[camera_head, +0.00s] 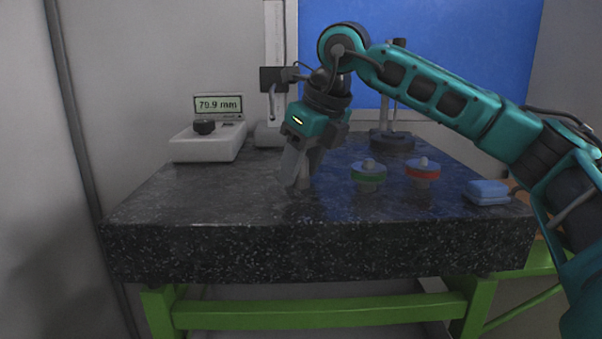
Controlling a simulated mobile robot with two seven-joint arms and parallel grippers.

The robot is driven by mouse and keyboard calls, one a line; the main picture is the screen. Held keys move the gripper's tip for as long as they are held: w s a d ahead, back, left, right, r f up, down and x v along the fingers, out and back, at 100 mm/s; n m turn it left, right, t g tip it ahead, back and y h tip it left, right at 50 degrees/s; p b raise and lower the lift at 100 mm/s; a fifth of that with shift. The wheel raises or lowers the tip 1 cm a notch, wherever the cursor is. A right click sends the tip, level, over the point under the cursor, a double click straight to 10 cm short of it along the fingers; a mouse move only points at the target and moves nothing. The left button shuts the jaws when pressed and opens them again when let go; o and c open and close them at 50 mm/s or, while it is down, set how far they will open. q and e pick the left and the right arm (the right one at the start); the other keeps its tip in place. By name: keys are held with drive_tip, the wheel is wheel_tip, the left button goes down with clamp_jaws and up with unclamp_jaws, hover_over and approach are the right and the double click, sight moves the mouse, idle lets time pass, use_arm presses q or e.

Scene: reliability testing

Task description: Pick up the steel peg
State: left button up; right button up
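My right gripper (298,182) points down at the granite table top (220,195), left of two ringed pieces. Its grey fingers look close together from this side. A small pale grey stub (304,185) shows right at the fingertips and may be the steel peg. The fingers cover most of it, so I cannot tell whether they grip it or only stand around it. My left gripper is not in view.
A green-ringed piece (368,175) and a red-ringed piece (422,172) stand right of the gripper. A blue folded cloth or sponge (487,192) lies at the right edge. The front left is clear.

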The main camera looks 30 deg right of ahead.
clamp_jaws()
drive_tip(key=shift+r, duration=0.15)
